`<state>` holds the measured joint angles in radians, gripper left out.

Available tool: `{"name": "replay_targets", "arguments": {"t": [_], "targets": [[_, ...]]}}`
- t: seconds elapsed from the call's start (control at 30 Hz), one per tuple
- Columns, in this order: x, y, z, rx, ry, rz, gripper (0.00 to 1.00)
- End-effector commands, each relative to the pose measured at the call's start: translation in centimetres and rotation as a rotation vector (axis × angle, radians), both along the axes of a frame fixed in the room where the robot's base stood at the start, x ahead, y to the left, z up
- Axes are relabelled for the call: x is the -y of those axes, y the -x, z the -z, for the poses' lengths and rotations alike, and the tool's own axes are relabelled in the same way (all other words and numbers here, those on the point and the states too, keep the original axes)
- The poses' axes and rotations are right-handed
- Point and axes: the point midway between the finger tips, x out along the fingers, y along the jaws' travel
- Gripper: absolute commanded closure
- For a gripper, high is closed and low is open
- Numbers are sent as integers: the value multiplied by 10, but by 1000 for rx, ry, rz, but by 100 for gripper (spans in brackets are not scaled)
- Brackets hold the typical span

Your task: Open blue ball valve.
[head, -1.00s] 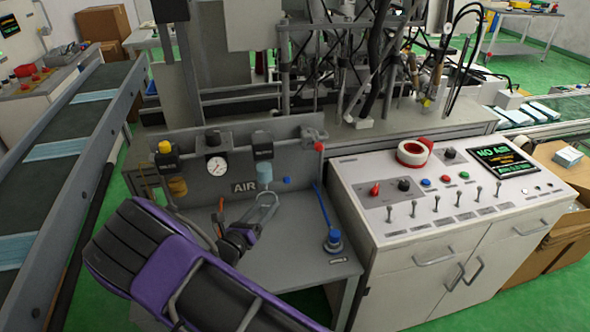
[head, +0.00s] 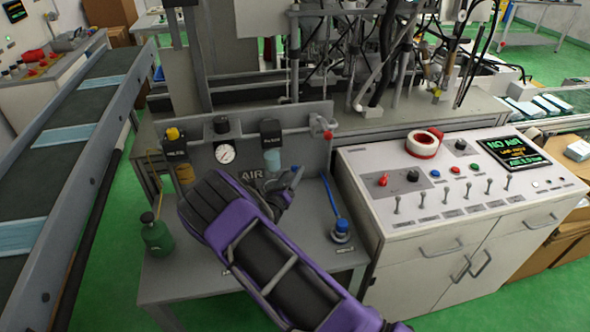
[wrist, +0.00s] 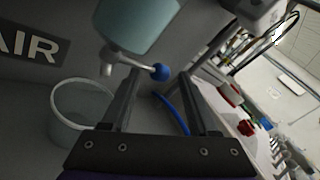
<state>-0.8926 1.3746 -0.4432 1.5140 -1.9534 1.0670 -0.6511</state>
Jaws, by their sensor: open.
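The blue ball (wrist: 161,72) is a small round knob on a short stem from a pale fitting under the bluish filter bowl (wrist: 135,25) in the wrist view. I cannot tell whether the ball lies within finger depth. In the head view my gripper (head: 292,180) is just below the bowl.
A clear cup (wrist: 82,108) stands below the bowl. A red knob (head: 328,134) sits at the pipe's right end, and a gauge (head: 224,153) at left. A blue hose runs to a blue-topped fitting (head: 341,228). A green bottle (head: 156,235) stands at left. The display (head: 508,150) reads "NO AIR".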

Motion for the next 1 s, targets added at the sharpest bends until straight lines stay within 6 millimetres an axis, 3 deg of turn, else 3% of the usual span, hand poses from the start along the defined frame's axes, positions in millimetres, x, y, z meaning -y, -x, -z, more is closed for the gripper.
{"name": "replay_targets", "arguments": {"t": [0.2, 0.57, 0.9, 1.0], "targets": [[8, -24, 0, 1, -1, 1, 40], [9, -29, 0, 0, 0, 0, 40], [10, -29, -1, 2, 0, 1, 99], [10, -30, -2, 3, 0, 2, 100]]}}
